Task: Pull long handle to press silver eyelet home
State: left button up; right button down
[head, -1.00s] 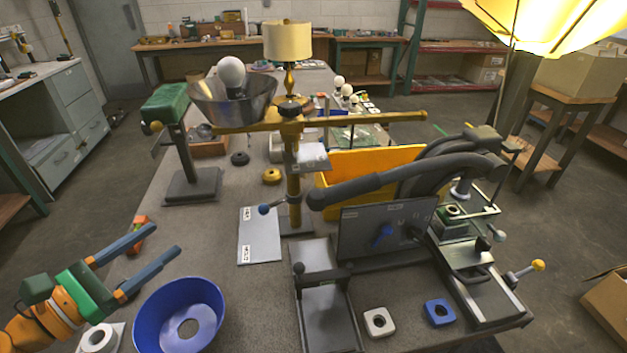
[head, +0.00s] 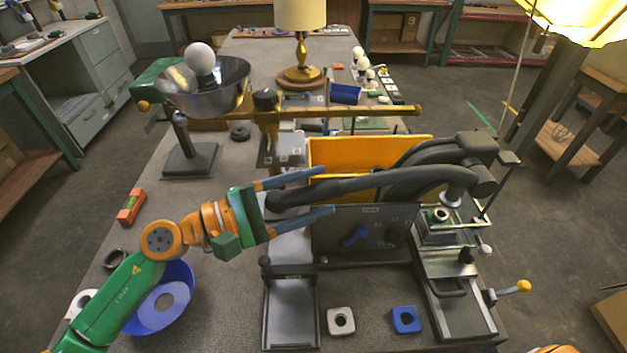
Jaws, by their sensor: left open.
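The long handle (head: 350,187) is a thick dark grey lever that runs left from the press head (head: 470,160), ending in a rounded knob. My left gripper (head: 330,190) is open, with its two blue fingers on either side of the handle near its left end; I cannot tell whether they touch it. Below the press head, a small pale ring with a dark centre (head: 440,214) sits on a green block (head: 437,232). It may be the silver eyelet, but it is too small to be sure. My right gripper is not in view.
A dark panel with a blue knob (head: 355,237) stands below the handle, and a yellow bin (head: 370,153) behind it. A brass crossbar (head: 350,111) spans the back. A blue bowl (head: 180,310) lies under my left arm. White (head: 341,321) and blue (head: 405,320) square parts lie in front.

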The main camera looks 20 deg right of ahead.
pick_arm(q)
jog(key=shift+d, duration=0.1)
jog(key=shift+a, duration=0.2)
jog(key=shift+c, duration=1.1)
grip_shut()
